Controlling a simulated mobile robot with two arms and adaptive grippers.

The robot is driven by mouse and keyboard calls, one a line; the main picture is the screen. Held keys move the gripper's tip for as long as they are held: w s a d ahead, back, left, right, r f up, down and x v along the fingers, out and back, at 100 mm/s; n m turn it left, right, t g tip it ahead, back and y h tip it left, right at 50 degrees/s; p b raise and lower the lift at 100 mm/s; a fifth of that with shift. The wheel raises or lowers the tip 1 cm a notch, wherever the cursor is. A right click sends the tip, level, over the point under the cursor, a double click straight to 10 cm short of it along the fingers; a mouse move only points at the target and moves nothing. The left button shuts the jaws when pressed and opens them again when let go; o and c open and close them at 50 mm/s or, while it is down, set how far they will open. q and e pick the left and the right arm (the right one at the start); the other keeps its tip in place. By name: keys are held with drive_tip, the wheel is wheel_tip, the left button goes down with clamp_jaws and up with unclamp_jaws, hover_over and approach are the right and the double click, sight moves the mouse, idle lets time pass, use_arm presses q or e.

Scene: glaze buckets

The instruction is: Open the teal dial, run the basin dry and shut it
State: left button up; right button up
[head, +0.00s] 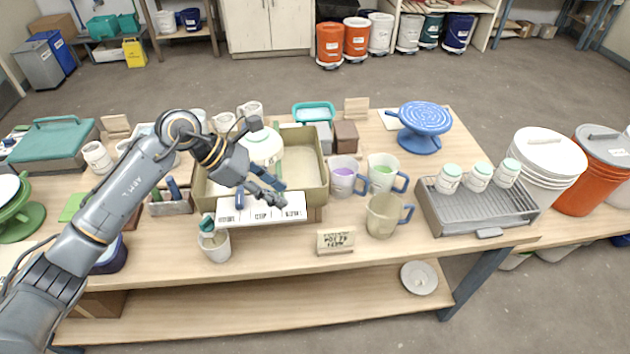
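The olive basin (318,182) stands on the table, left of centre. Its floor looks bare where I see it; I cannot tell if liquid is in it. A white label panel (290,213) runs along its front. A small teal part (207,223) shows at the panel's left end, above a white cup (216,246); I cannot tell whether it is the dial. A blue knob (239,199) shows behind the panel. My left gripper (266,156) is over the basin's left part, fingers spread, near a white teal-topped jar (262,143). My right gripper is not in view.
Mugs with purple (343,178) and green (383,172) contents and an empty-looking beige one (384,215) stand right of the basin. A small sign (335,241) stands in front. A grey rack (476,212) with white jars and a blue turntable (425,118) are farther right.

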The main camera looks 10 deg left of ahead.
use_arm(q)
drive_tip(key=s+d+r+n+t+h, duration=0.1)
drive_tip(key=d+r+h, duration=0.3)
drive_tip(key=d, duration=0.4)
drive_tip(key=shift+s+d+r+n+h, duration=0.15)
drive_tip(key=shift+d+r+n+h, duration=0.2)
drive_tip(key=shift+n+h, duration=0.5)
drive_tip(key=shift+a, duration=0.1)
